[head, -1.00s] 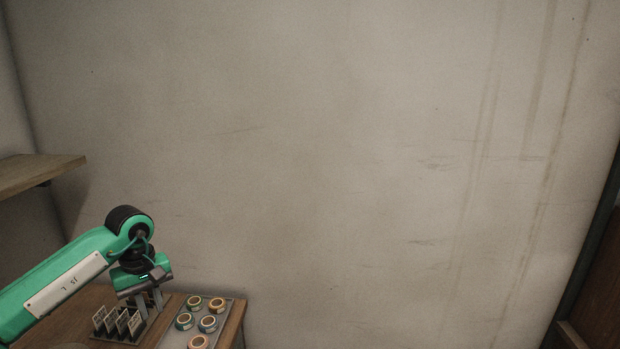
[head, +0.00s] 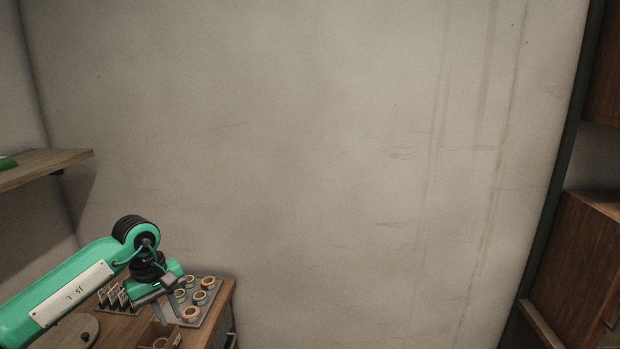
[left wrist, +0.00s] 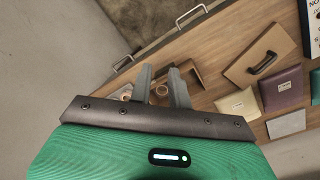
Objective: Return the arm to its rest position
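Several tape rolls stand on a grey tray (head: 216,300) just to the right of the gripper; one roll (head: 207,283) shows clearly. My right gripper is not in view.
A rack of cards (head: 113,296) and a round disc (head: 75,331) are on the table. A wooden shelf (head: 45,167) juts out at left. In the left wrist view, a handled brown case (left wrist: 262,62) and a purple item (left wrist: 281,90) show. The wall area at centre is clear.

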